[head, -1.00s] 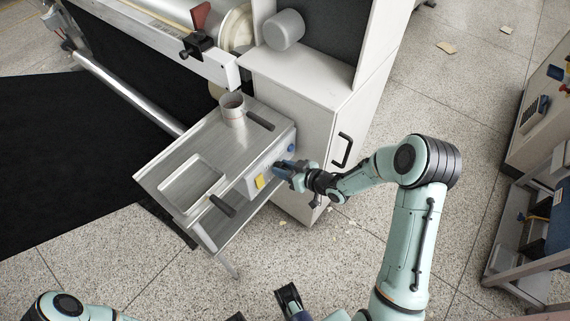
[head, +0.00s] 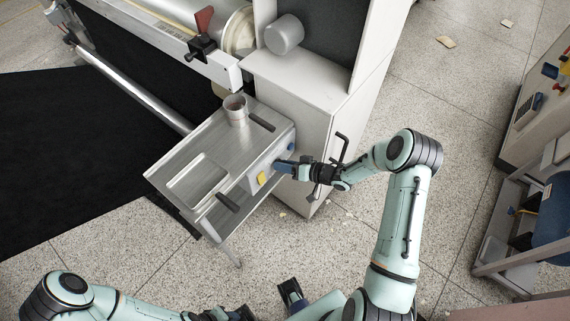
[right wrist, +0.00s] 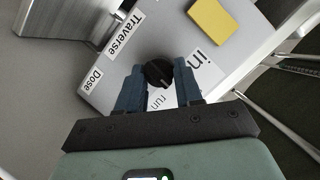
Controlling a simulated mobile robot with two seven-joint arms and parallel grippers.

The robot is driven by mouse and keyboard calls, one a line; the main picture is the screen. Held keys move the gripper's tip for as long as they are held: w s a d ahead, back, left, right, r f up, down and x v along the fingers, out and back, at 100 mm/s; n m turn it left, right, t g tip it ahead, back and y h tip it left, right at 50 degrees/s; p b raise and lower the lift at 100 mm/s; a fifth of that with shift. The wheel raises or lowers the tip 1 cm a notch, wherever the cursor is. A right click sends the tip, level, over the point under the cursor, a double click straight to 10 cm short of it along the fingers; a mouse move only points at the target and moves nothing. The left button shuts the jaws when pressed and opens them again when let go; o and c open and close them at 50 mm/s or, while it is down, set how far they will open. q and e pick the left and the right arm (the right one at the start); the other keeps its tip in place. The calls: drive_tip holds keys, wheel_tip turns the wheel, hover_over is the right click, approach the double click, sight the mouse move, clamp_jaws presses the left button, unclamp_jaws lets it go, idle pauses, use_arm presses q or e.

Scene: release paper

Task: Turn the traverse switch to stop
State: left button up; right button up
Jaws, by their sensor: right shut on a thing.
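The switch is a round black knob (right wrist: 158,73) on the grey front panel (right wrist: 225,58) of the control box, with a "Traverse" label (right wrist: 124,34) and "run" and "in" lettering around it. In the right wrist view my right gripper (right wrist: 160,78) has its two blue fingers on either side of the knob, shut on it. In the head view the right gripper (head: 283,167) is at the box front (head: 270,163), and its fingers hide the knob. My left arm comes in at the bottom left; its gripper (head: 232,314) is mostly cut off by the bottom edge.
A metal tray table (head: 178,158) with a cup (head: 236,109) sits above. A white cabinet (head: 295,90) with a black handle (head: 342,150) stands close behind my right wrist.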

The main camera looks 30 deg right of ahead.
drive_tip(key=o, duration=1)
drive_tip(key=v, duration=1.3)
drive_tip(key=shift+s+d, duration=0.15)
drive_tip(key=shift+s, duration=0.05)
